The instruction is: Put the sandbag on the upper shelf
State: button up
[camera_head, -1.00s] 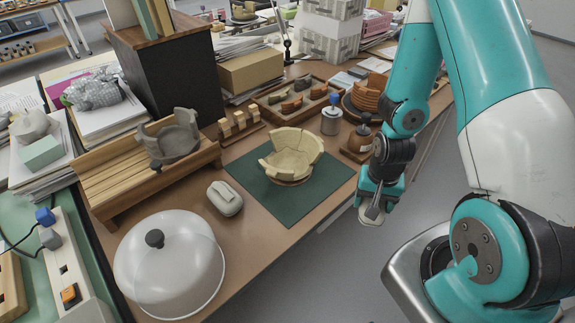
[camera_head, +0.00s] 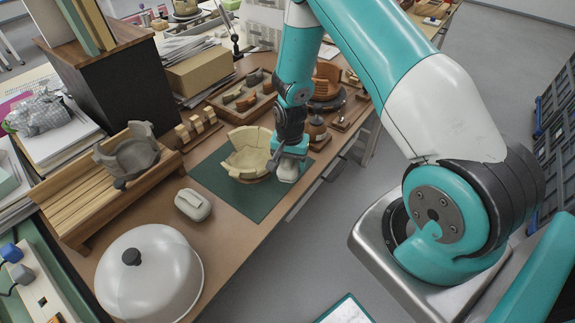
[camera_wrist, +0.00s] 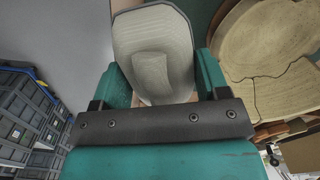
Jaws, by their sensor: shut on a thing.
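My gripper (camera_head: 288,158) is over the right edge of the green mat (camera_head: 212,178), beside the broken tan bowl (camera_head: 247,152). In the wrist view its two teal fingers (camera_wrist: 162,80) are shut on a pale, rounded, fabric-like bag, the sandbag (camera_wrist: 153,40). The sandbag (camera_head: 287,173) also shows as a small pale patch below the fingers in the head view. A similar pale, rounded object (camera_head: 193,205) lies on the table left of the mat. I cannot tell which surface is the upper shelf.
A white dome with a dark knob (camera_head: 150,277) stands at the table's front. A slatted wooden stand (camera_head: 75,205) bears a grey broken pot (camera_head: 130,158). A black cabinet (camera_head: 115,85) stands behind. Trays of sherds and pots lie beyond the bowl.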

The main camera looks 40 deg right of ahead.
aim_at(288, 169)
jog(key=shift+w+a+f, duration=0.15)
jog(key=shift+w, duration=0.2)
jog(key=shift+f+p, duration=0.6)
jog(key=shift+f, duration=1)
jog(key=shift+f, duration=0.1)
jog(key=o, duration=0.9)
jog(key=shift+o, duration=0.4)
